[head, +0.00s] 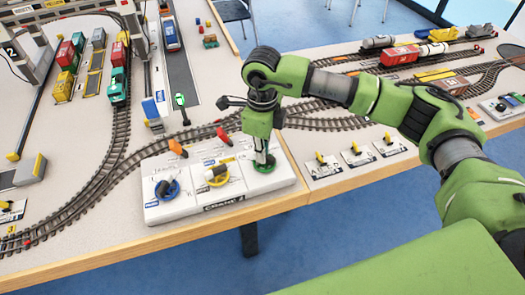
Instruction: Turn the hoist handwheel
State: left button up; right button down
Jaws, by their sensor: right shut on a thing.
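A white crane control panel (220,206) lies at the table's front edge. It carries a blue handwheel (160,195) on the left, a yellow handwheel (217,181) in the middle and a green handwheel (265,167) on the right. The labels are too small to tell which one is the hoist. My right gripper (262,156) points down over the green handwheel and is shut on its grip, which the fingers partly hide. My left gripper is out of view.
Curved train tracks (115,165) run left of and behind the panel. A small signal post (181,105) stands behind it. Several yellow switch levers (354,148) sit to the right, beneath my right arm.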

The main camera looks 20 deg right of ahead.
jog(key=c, duration=2.2)
grip_release()
jog(key=shift+r, duration=0.1)
jog(key=shift+o, duration=0.2)
notch_tip(320, 180, up, 12)
